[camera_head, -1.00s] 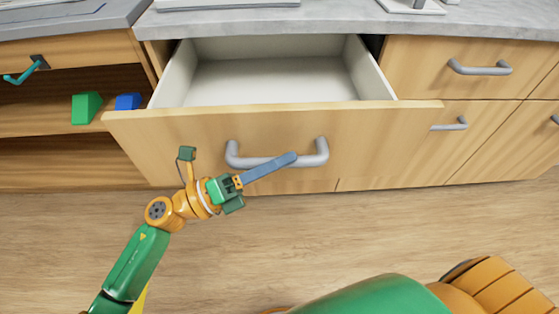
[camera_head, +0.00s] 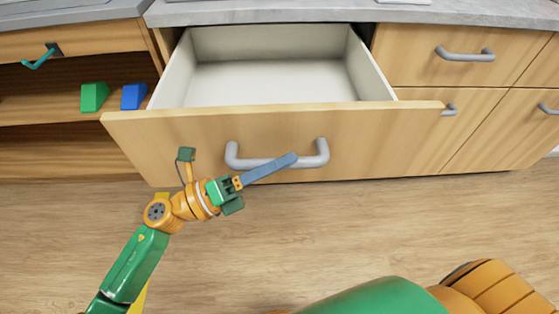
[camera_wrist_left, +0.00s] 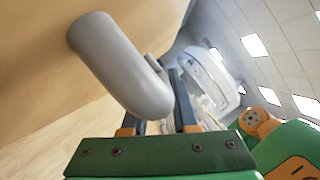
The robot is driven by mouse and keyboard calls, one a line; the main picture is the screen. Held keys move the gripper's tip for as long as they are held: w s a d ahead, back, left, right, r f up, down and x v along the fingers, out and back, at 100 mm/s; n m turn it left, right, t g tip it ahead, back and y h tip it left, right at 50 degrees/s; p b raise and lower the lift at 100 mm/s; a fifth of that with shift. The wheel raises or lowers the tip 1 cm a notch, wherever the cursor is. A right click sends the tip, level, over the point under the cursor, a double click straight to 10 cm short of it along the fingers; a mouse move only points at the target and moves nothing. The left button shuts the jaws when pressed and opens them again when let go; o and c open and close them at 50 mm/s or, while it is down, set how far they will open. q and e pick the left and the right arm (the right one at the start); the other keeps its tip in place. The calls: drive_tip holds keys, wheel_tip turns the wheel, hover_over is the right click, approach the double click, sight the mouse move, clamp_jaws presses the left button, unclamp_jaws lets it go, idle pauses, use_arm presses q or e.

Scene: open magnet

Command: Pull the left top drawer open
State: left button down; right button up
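The drawer (camera_head: 200,135) has a light wood front and stands pulled out, its white, empty inside (camera_head: 270,85) showing. Its grey bar handle (camera_head: 232,155) is on the front. My left gripper (camera_head: 268,170) is at this handle, its grey-blue fingers reaching across the bar. In the left wrist view the handle (camera_wrist_left: 120,65) comes from the wood front and its bar runs between the fingers; one finger (camera_wrist_left: 182,100) lies on the outer side, the other is mostly hidden behind the handle. The gripper looks shut on the bar. My right gripper is not in view.
A grey countertop (camera_head: 300,12) runs above. Shut drawers with grey handles (camera_head: 465,54) are at the right. An open shelf at the left holds a green block (camera_head: 94,97) and a blue block (camera_head: 133,96). Wood floor (camera_head: 320,235) is clear in front.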

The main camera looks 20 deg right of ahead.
use_arm(q)
drive_tip(key=c, duration=0.7)
unclamp_jaws()
drive_tip(key=shift+a, duration=0.1)
drive_tip(key=b+v, duration=0.1)
drive_tip(key=v, duration=0.6)
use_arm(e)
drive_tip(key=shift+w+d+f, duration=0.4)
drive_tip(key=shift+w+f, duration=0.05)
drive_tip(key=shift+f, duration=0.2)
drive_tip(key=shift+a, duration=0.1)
